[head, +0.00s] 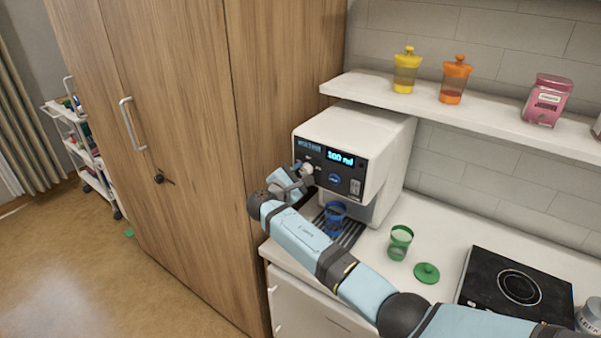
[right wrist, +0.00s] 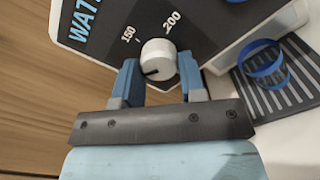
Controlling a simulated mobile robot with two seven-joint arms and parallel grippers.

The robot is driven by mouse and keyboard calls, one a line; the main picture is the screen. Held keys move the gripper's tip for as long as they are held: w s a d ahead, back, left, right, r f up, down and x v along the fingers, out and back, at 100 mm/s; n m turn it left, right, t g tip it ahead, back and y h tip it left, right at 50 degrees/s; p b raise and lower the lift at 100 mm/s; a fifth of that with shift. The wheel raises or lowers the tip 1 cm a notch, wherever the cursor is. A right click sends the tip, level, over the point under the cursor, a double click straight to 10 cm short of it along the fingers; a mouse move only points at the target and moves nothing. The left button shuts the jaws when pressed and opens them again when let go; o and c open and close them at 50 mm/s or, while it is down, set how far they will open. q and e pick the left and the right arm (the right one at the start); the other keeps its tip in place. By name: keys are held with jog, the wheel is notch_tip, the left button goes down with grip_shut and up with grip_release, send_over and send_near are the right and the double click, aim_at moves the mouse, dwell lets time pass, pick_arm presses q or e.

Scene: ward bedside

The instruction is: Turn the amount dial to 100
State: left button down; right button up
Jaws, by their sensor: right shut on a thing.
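The white dispenser (head: 385,128) stands on the counter against the wooden cabinet. Its lit blue display (head: 340,158) shows an amount in ml; the first digit is too blurred to read surely. The amount dial is a white round knob (right wrist: 158,56) on the dark front panel, with a dark pointer line toward the lower left in the right wrist view. The marks 150 and 200 show above it; other marks are hidden. My right gripper (head: 303,176) is shut on the dial, one blue finger on each side of it (right wrist: 159,78). My left gripper is out of view.
A blue cup (head: 335,214) stands on the dispenser's slatted drip tray (head: 350,235). A green cup (head: 400,243) and a green lid (head: 427,273) are to its right, before a black hotplate (head: 480,267). A shelf (head: 450,105) with containers hangs above.

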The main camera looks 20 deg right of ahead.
jog(key=shift+n, duration=0.5)
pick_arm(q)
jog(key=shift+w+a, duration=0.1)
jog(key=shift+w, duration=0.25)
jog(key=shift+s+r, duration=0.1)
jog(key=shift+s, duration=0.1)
pick_arm(e)
jog(key=shift+n, duration=0.3)
jog(key=o, duration=0.9)
